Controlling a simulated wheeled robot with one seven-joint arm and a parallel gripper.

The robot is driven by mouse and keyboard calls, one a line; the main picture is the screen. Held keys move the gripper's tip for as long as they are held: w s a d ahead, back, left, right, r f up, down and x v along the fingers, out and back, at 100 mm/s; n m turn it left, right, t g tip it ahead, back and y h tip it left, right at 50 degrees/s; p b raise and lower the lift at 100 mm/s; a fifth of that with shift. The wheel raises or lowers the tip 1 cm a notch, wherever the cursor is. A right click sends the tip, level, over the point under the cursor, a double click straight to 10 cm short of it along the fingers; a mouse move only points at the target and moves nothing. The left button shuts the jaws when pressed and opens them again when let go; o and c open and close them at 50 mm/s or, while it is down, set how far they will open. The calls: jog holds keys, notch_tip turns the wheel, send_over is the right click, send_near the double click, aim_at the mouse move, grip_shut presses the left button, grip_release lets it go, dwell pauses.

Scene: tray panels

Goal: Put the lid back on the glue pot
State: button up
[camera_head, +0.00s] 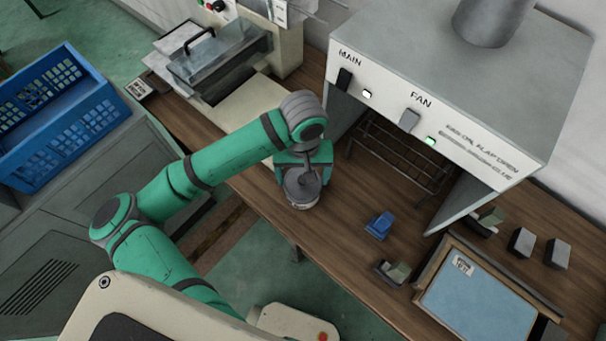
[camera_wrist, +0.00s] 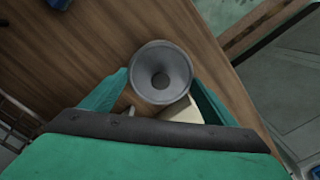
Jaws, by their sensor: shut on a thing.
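A round grey lid (camera_wrist: 160,72) with a darker raised middle is between the two green fingers of my gripper (camera_wrist: 158,84) in the wrist view. In the head view my gripper (camera_head: 304,158) points down and is shut on the lid (camera_head: 305,181). The glue pot (camera_head: 301,203) shows as a lighter grey rim and side just under the lid, near the bench's front edge. The lid hides most of the pot. I cannot tell whether the lid rests on it or is slightly above.
A blue object (camera_head: 379,224) and a small grey-green block (camera_head: 392,271) are on the wooden bench to the right. A framed blue panel (camera_head: 478,305) lies further right. The grey hood (camera_head: 440,75) with a wire rack (camera_head: 398,155) stands behind. A cream patch (camera_wrist: 182,110) shows beside the lid.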

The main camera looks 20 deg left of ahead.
dwell(0.4)
jog(key=o, duration=1.1)
jog(key=shift+r, duration=0.1)
jog(key=shift+r, duration=3.4)
jog(key=shift+c, duration=0.3)
grip_shut()
jog(key=shift+f, duration=2.3)
